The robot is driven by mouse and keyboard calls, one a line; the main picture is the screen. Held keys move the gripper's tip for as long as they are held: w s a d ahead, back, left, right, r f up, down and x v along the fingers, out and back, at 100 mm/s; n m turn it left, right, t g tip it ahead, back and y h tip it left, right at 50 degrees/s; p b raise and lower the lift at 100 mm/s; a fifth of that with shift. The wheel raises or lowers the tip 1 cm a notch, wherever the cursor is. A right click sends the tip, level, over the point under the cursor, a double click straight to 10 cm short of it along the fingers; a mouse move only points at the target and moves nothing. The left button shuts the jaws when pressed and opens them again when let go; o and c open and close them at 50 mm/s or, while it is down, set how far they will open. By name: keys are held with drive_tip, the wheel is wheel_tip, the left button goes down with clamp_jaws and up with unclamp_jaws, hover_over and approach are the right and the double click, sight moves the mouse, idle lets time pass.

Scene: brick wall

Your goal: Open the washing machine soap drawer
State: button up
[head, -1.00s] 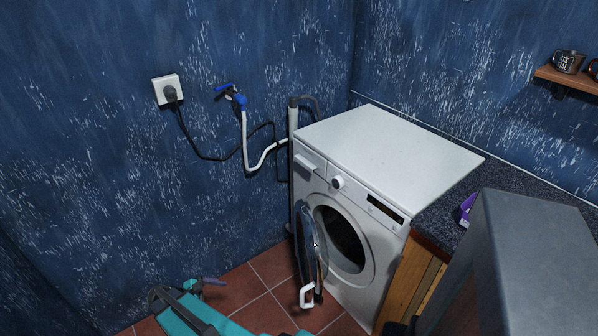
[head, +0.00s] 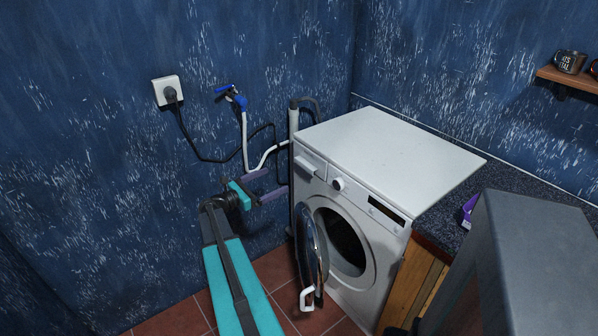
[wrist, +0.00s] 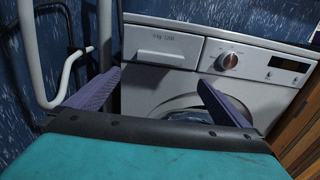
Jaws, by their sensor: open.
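The white washing machine (head: 390,148) stands in the corner with its round door open. Its soap drawer (head: 308,163) is at the upper left of the front panel and looks closed, flush with the panel. The drawer also shows in the wrist view (wrist: 161,47), ahead of and above my fingers. My gripper (head: 271,183) is open and empty, to the left of the machine and a little lower than the drawer, with its purple fingers pointing towards the machine. In the wrist view the two fingertips (wrist: 160,78) are spread apart, with the front panel beyond them. I see no contact.
The open door (head: 312,245) juts out below the drawer. A tap with a white hose (head: 246,140) and a grey pipe (head: 293,150) are at the wall behind my gripper. A wooden counter (head: 405,285) and a grey appliance (head: 520,250) stand at the right.

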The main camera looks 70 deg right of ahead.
sight(303, 167)
drive_tip(key=shift+d, duration=0.1)
idle(0.3)
drive_tip(key=p+x, duration=0.2)
drive_tip(key=x, duration=1.1)
drive_tip(key=shift+s+d, duration=0.2)
drive_tip(key=shift+d, duration=0.1)
